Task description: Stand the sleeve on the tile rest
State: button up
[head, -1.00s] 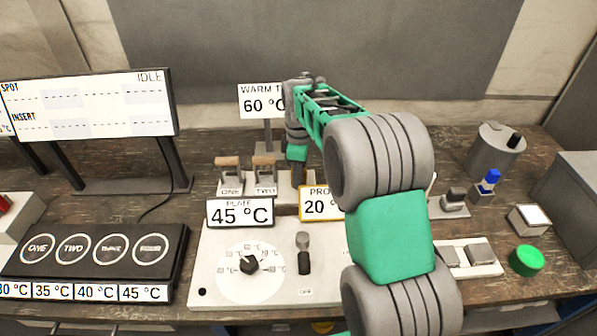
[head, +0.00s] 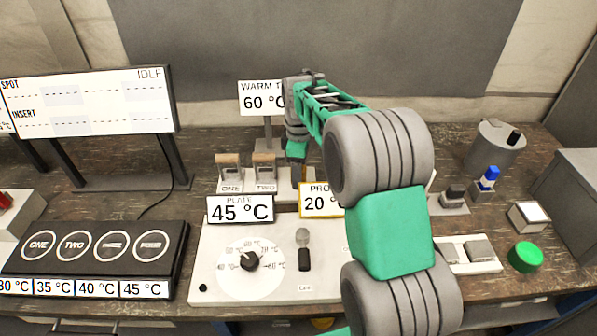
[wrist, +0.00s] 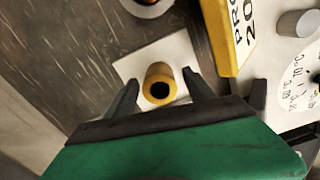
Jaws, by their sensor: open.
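In the wrist view a yellow sleeve (wrist: 160,83) with a dark round hole stands on a white square tile (wrist: 180,55), taken as the tile rest. My gripper (wrist: 160,92) is open, with one dark finger on each side of the sleeve. A gap shows between the sleeve and each finger. In the head view my gripper (head: 297,168) is low behind the yellow-framed card, and I cannot make out the sleeve or tile there.
The yellow-framed card (head: 320,201) stands close by my gripper; it also shows in the wrist view (wrist: 232,35). The dial plate (head: 215,255) is in front. A green button (head: 525,257) is at the right.

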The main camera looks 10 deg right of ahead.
notch_tip(320, 180, up, 11)
jog(key=b, duration=0.1)
jog(key=s+f+m+t, duration=0.1)
jog(key=s+m, duration=0.3)
jog(key=s, duration=0.4)
jog(key=s+f+m+t, duration=0.1)
jog(key=s+f+m, duration=0.2)
jog(key=s, duration=0.4)
jog(key=s+f+m+t, duration=0.1)
jog(key=s+f+m, duration=0.1)
jog(key=s+m, duration=0.4)
jog(key=shift+s+a+t, duration=0.15)
jog(key=shift+s, duration=0.5)
jog(key=shift+s+a+t, duration=0.15)
jog(key=shift+s, duration=0.5)
jog(key=shift+f, duration=0.2)
jog(key=shift+s, duration=0.1)
